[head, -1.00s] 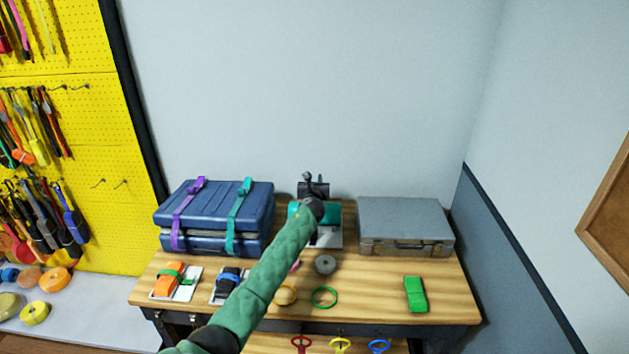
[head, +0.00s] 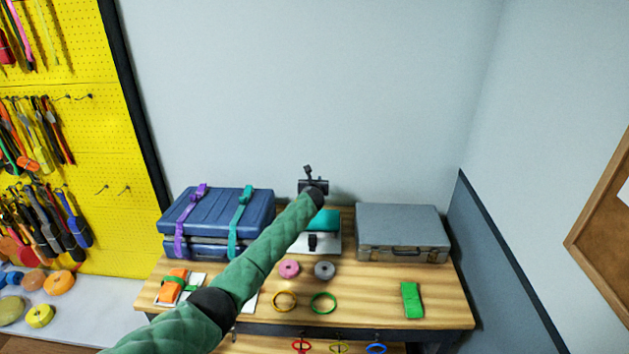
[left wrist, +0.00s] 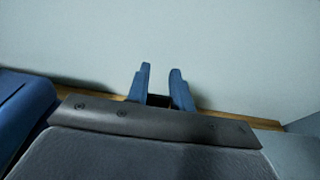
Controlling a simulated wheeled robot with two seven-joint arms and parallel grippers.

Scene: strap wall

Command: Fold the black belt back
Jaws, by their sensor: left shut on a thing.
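My left gripper (head: 313,186) is above the back middle of the wooden bench, in front of the wall. In the left wrist view its two blue fingers (left wrist: 160,88) are close together with a small dark piece between them. This is probably the black belt (left wrist: 158,101), but too little shows to be sure. Below the gripper in the head view, a teal block (head: 325,220) sits on a white board (head: 330,244). A short black piece (head: 312,242) lies on the board's front. My arm hides part of the board. My right gripper is out of view.
A strapped blue case (head: 215,215) stands left and a grey case (head: 402,228) right. A pink roll (head: 289,268), a grey roll (head: 324,270), a yellow ring (head: 284,301), a green ring (head: 323,303) and a green folded strap (head: 411,299) lie in front. Bench space around them is clear.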

